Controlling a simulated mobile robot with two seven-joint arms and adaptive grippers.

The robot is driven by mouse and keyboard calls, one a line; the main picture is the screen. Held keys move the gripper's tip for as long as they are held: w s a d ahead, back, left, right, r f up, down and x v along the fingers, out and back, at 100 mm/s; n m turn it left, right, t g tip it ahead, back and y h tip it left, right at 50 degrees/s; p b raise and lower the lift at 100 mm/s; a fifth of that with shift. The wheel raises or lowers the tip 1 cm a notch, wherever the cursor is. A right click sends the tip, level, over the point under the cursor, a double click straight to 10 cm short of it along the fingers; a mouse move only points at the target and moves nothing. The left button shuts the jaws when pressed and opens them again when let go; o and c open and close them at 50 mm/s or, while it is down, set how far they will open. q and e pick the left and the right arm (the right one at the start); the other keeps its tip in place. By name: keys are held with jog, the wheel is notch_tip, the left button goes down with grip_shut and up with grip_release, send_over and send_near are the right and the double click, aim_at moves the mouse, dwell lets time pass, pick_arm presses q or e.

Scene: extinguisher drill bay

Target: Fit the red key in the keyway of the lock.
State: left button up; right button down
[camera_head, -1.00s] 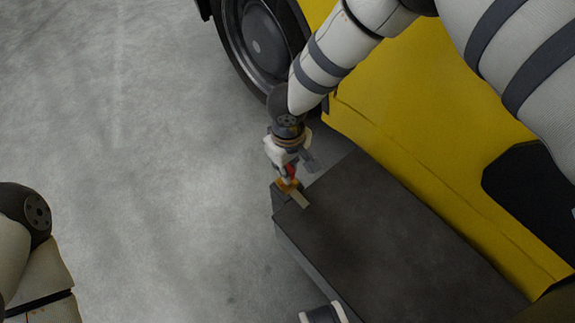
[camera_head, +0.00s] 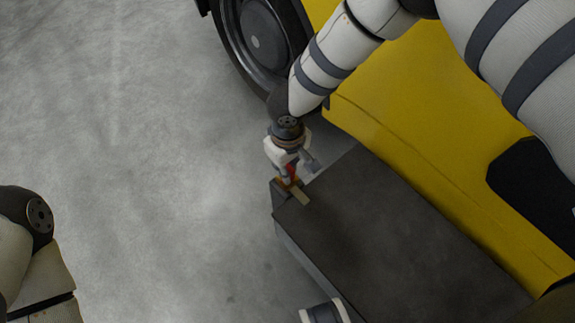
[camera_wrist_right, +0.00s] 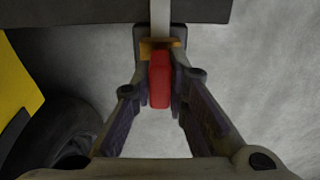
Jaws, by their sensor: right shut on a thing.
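The red key (camera_head: 291,170) is between the fingers of my right gripper (camera_head: 290,174), at the near-left corner of a dark box in the head view. In the right wrist view the red key (camera_wrist_right: 160,80) stands upright in the picture between the two shut fingers of the right gripper (camera_wrist_right: 160,92). The brass-coloured part of the lock (camera_wrist_right: 153,44) lies directly beyond the key's far end, with a pale strip (camera_wrist_right: 160,18) past it. The key's tip and the keyway are hidden, so I cannot tell whether the key is in.
The dark box (camera_head: 390,235) has a broad bare top. A yellow vehicle body (camera_head: 430,150) with a black wheel (camera_head: 258,45) stands behind it. Open grey floor (camera_head: 130,130) lies to the left.

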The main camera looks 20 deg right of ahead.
jog(key=shift+f+b, duration=0.55)
jog(key=shift+f, duration=0.15)
jog(key=c, duration=1.5)
grip_release()
jog(key=shift+r, duration=0.1)
